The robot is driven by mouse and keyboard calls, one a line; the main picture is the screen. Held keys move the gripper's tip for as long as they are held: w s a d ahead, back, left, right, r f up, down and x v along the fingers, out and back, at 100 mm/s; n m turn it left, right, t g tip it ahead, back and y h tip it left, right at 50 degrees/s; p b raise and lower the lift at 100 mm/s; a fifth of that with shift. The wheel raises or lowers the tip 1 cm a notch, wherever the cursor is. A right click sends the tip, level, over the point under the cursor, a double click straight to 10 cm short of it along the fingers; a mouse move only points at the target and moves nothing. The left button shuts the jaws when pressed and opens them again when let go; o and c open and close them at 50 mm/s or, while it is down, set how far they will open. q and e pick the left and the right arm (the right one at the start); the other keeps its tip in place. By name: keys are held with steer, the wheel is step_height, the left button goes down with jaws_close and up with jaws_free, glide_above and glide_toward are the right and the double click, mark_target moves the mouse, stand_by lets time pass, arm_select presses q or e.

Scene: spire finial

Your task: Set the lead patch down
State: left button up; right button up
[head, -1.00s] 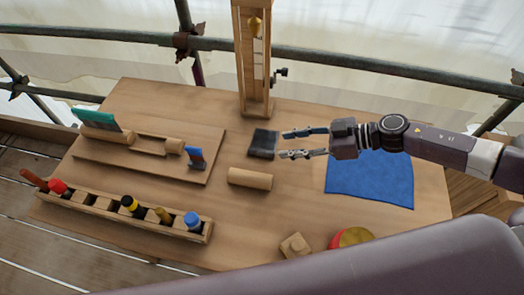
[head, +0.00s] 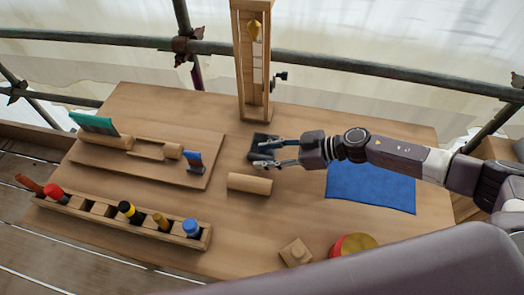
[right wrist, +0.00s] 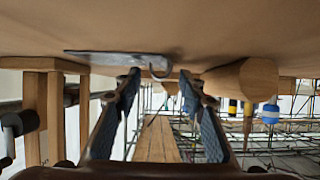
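The lead patch (head: 260,139) is a dark grey sheet lying on the wooden table near its middle. In the right wrist view, where the table is at the top, the patch (right wrist: 105,57) is a thin grey sheet with a curled edge. My right gripper (head: 260,156) reaches in from the right with its fingertips at the patch, hiding part of it. In the right wrist view, my right gripper (right wrist: 160,76) has its fingers apart, with the curled edge between the fingertips. I cannot tell whether they touch it. My left gripper is not in view.
A wooden roller (head: 249,184) lies just in front of the patch. A wooden frame with a brass plumb bob (head: 255,31) stands behind. A blue cloth (head: 371,188) lies right, a board (head: 190,172) left, a tool rack (head: 110,213) front left. A wooden block (head: 295,253) and red-yellow tin (head: 353,245) sit in front.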

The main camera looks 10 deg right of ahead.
jaws_close()
stand_by(0.3)
steer(key=shift+w+r, duration=0.1)
steer(key=shift+r, duration=0.6)
step_height(320, 180, up, 19)
steer(key=p, duration=0.3)
steer(key=shift+f+p, duration=0.15)
steer(key=shift+p, duration=0.15)
